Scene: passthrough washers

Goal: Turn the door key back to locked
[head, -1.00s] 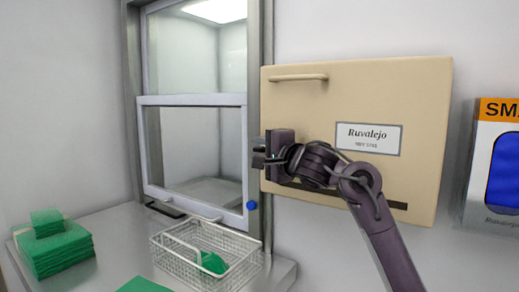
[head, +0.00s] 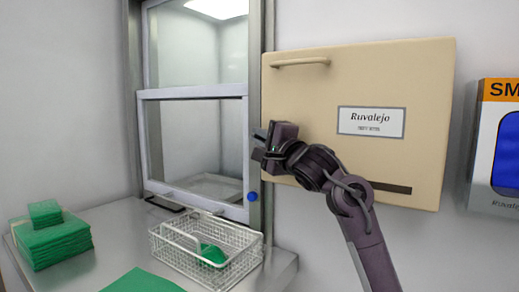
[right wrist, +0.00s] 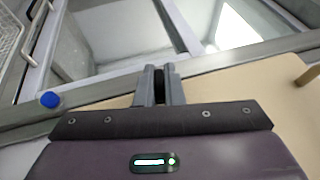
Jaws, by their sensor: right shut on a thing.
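My right gripper (head: 260,145) is at the metal frame post between the pass-through hatch (head: 190,97) and the beige cabinet. Its body is tilted in the head view. In the right wrist view its two grey fingers (right wrist: 160,88) are close together on a narrow dark thing, which I take to be the door key (right wrist: 158,82). Most of the key is hidden by the fingers, and its lock is not clearly visible. The hatch's glass sash looks lowered. My left gripper is not in view.
The beige cabinet (head: 400,80) is just right of the gripper. A blue knob (head: 252,196) sits below it on the frame. A wire basket (head: 205,245) with a green item and a stack of green cloths (head: 52,245) stand on the steel counter (head: 95,275).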

